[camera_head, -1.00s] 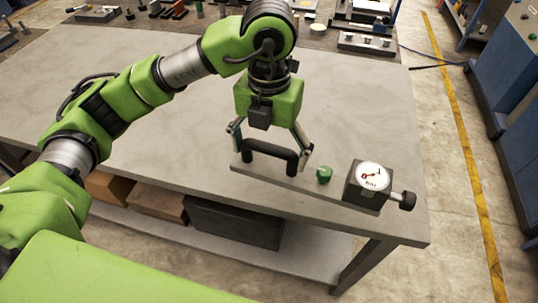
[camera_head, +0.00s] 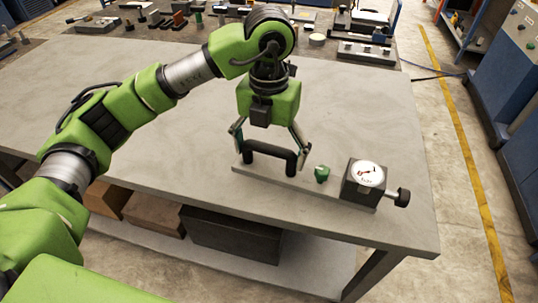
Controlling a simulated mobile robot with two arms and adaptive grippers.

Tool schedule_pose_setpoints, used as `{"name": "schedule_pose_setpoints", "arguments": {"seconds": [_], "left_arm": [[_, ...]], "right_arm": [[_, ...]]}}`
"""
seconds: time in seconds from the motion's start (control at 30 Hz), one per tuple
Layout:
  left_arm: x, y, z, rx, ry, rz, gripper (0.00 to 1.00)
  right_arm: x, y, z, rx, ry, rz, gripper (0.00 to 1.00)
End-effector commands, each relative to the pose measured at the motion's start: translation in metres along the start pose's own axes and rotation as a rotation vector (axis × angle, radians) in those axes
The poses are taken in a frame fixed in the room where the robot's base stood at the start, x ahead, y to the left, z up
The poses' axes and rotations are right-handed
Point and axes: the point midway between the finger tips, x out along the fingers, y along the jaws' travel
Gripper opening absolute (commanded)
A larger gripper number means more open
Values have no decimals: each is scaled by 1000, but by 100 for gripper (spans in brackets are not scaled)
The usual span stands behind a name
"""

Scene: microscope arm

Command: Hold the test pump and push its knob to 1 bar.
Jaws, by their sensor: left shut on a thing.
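The test pump is a flat grey base plate (camera_head: 310,190) on the table near its front edge. It carries a black handle (camera_head: 270,150) at the left, a small green part (camera_head: 322,174) and a dark block with a round white gauge (camera_head: 369,174). A black knob (camera_head: 402,197) sticks out at the block's right side. The gauge has a red needle, but its reading is too small to tell. My left gripper (camera_head: 268,152) points down and is shut on the black handle, a finger at each end. My right gripper is not in view.
The grey table (camera_head: 150,150) is clear to the left of the pump. Several tools and metal parts stand along the back. Boxes (camera_head: 232,235) lie on the shelf below. A blue cabinet (camera_head: 505,105) stands on the right beyond a yellow floor line.

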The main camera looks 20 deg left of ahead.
Motion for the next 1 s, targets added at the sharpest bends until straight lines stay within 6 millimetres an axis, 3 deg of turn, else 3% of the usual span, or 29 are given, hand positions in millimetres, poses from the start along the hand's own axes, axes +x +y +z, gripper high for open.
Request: {"name": "schedule_pose_setpoints", "arguments": {"seconds": [0.5, 1.0], "left_arm": [[18, 6, 21, 0, -4, -3, 39], [36, 13, 40, 0, -3, -4, 39]], "right_arm": [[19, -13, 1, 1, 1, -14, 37], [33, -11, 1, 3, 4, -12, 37]]}}
